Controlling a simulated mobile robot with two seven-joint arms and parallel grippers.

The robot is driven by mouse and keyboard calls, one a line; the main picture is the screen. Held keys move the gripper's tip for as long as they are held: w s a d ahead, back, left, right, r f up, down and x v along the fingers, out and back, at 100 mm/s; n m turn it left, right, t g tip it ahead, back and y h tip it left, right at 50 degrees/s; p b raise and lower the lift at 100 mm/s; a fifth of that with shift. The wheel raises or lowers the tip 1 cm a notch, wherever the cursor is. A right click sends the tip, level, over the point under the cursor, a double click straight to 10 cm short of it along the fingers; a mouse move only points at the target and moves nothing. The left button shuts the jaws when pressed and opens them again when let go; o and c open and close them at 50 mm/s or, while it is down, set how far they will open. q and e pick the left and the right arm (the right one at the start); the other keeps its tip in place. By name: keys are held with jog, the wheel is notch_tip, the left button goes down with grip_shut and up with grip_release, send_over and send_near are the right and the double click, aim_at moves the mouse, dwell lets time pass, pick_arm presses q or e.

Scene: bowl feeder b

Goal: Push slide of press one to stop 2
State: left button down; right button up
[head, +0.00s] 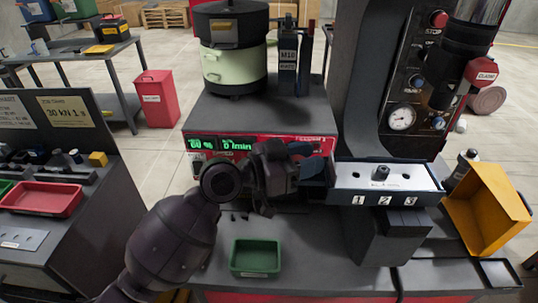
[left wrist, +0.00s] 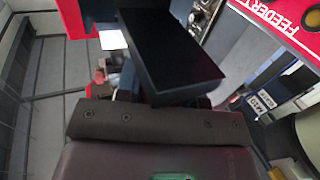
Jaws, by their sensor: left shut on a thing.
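The slide unit of the press (head: 345,182) is a dark blue rail with a pale top, plates 1, 2 and 3 along its front, and a small black cylinder (head: 381,172) standing on top behind plate 2. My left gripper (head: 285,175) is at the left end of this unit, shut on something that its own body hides. A dark blue piece shows between the gripper and the rail. In the left wrist view a large black block (left wrist: 170,55) fills the middle; I cannot tell whether it is a finger or the slide. My right gripper is not in view.
The bowl feeder (head: 233,65) stands behind my left gripper. The press control panel (head: 410,90) is behind the slide unit. A yellow bin (head: 487,207) is at its right. A green tray (head: 256,256) lies in front, and a red tray (head: 42,199) on the left bench.

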aim_at(333, 160)
pick_arm(q)
jog(key=d, duration=0.5)
jog(key=shift+s, duration=0.1)
jog(key=c, duration=0.8)
grip_release()
jog(key=b+v, duration=0.1)
jog(key=v, duration=0.9)
jog(key=shift+a, duration=0.45)
